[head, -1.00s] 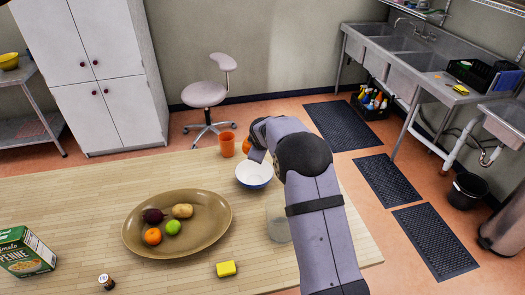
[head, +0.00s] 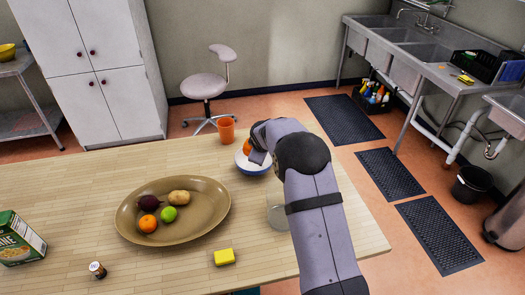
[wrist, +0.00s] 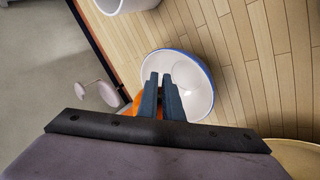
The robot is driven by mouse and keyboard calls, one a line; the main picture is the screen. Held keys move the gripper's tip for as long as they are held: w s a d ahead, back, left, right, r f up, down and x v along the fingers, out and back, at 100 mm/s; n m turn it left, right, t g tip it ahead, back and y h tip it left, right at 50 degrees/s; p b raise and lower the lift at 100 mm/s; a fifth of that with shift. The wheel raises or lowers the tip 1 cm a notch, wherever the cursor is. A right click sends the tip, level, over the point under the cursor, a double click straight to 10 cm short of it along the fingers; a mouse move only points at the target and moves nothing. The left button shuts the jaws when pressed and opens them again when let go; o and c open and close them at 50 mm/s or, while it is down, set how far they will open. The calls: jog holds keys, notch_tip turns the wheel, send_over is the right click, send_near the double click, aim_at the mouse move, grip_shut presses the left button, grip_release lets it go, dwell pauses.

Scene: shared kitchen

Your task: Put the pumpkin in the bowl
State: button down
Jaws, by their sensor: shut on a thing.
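The orange pumpkin (head: 247,146) is held by my gripper (wrist: 160,78) at the far side of the bowl. In the head view it overlaps the bowl's far rim; I cannot tell how high above it is. The bowl (head: 245,164), white inside with a blue outside, stands upright on the table, partly hidden by my arm. In the wrist view, my dark fingers reach over the left part of the bowl (wrist: 198,75), whose visible inside looks empty.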

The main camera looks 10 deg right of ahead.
jog(key=shift+f+b, duration=0.85)
jog(key=shift+f, duration=0.5)
jog(key=c, duration=1.8)
grip_release()
jog(key=shift+c, duration=0.2)
jog(key=shift+r, duration=0.1)
notch_tip(320, 180, up, 7)
jog(key=p, duration=0.5)
jog(key=shift+p, duration=0.35)
